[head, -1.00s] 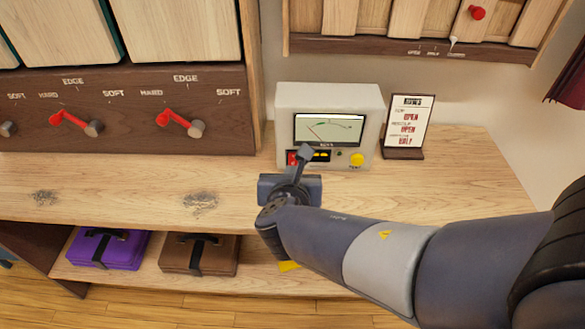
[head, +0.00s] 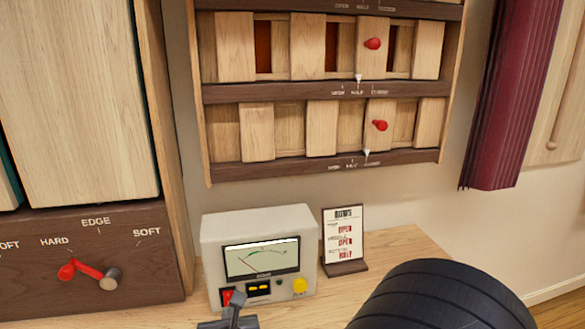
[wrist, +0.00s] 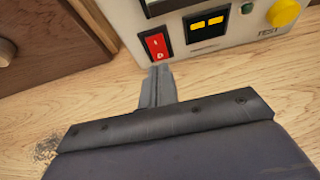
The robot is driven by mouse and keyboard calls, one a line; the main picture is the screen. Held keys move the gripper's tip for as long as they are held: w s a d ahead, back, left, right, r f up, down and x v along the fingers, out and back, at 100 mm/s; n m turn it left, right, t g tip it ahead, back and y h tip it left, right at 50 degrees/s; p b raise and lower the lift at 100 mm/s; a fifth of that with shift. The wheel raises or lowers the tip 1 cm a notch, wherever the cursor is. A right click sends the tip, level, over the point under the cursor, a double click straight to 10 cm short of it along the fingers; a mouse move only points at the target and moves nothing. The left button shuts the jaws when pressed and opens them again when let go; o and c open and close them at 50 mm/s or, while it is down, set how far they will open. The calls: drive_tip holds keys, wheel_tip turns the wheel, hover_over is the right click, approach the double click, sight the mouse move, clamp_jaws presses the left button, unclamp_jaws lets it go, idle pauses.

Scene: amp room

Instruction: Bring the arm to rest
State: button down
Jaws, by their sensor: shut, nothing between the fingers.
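My gripper (head: 236,303) shows at the bottom of the head view, in front of the meter box. Its fingers are together with nothing between them. In the wrist view my gripper (wrist: 158,85) points at the red rocker switch (wrist: 156,46) on the box front; I cannot tell whether the tips touch it. The cream meter box (head: 212,236) stands on the wooden bench, with a dial, a small yellow display and a yellow button (head: 300,286). Part of my arm shows dark at the lower right of the head view.
A small sign (head: 343,238) stands right of the box. A wall rack of sliding wooden panels (head: 325,92) with red knobs hangs above. A red lever (head: 88,269) is on the dark panel at left. A maroon curtain (head: 510,95) hangs at right. Bare bench (head: 400,247) lies beyond the sign.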

drive_tip(key=shift+s+f, duration=0.15)
drive_tip(key=shift+f, duration=0.3)
drive_tip(key=shift+s+r, duration=0.2)
drive_tip(key=shift+r, duration=0.15)
drive_tip(key=shift+s+d+r, duration=0.2)
drive_tip(key=shift+s+d, duration=0.05)
drive_tip(key=shift+s, duration=0.35)
drive_tip(key=shift+w, duration=0.1)
